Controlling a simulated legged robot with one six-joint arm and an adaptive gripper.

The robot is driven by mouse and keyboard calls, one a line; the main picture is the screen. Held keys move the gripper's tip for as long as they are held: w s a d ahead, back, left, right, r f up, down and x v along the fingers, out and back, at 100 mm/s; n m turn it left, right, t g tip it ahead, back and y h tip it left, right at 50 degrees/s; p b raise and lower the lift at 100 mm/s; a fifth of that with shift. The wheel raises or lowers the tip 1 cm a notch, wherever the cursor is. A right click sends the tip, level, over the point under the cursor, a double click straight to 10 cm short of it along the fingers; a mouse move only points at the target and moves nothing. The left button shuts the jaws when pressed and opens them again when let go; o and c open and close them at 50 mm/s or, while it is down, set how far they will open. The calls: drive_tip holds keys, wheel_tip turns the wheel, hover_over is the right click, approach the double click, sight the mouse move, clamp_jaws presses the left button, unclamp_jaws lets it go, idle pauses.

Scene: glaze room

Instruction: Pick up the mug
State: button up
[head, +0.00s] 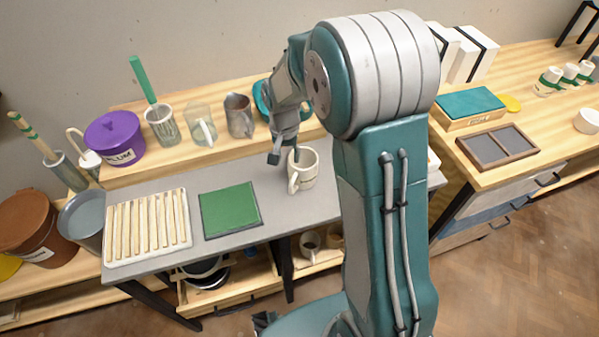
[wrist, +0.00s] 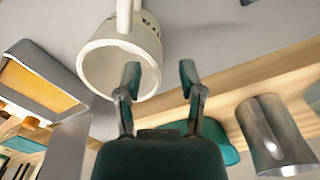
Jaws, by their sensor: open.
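A cream mug (head: 303,170) stands upright on the grey bench top, its handle toward the front left in the head view. In the wrist view the mug (wrist: 148,38) is at the upper left, with its open rim toward the camera and its handle at the top edge. My gripper (head: 285,153) is open and empty at the mug's left and rim. In the wrist view, one finger of my gripper (wrist: 160,76) overlaps the mug's opening and the other is clear of it. I cannot tell if the finger is inside or touches it.
A green board (head: 230,209) and a slatted rack (head: 148,226) lie left of the mug. A grey metal mug (head: 239,115), a clear mug (head: 200,125) and a purple pot (head: 113,138) stand on the raised wooden shelf behind. Bare bench lies between board and mug.

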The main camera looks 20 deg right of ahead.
sight(290, 168)
drive_tip(key=f, duration=0.5)
drive_tip(key=shift+s+d, duration=0.1)
drive_tip(key=shift+d, duration=0.25)
drive_tip(key=shift+a, duration=0.2)
drive_tip(key=shift+a, duration=0.1)
drive_tip(key=shift+c, duration=1.3)
clamp_jaws()
drive_tip(key=shift+d, duration=0.2)
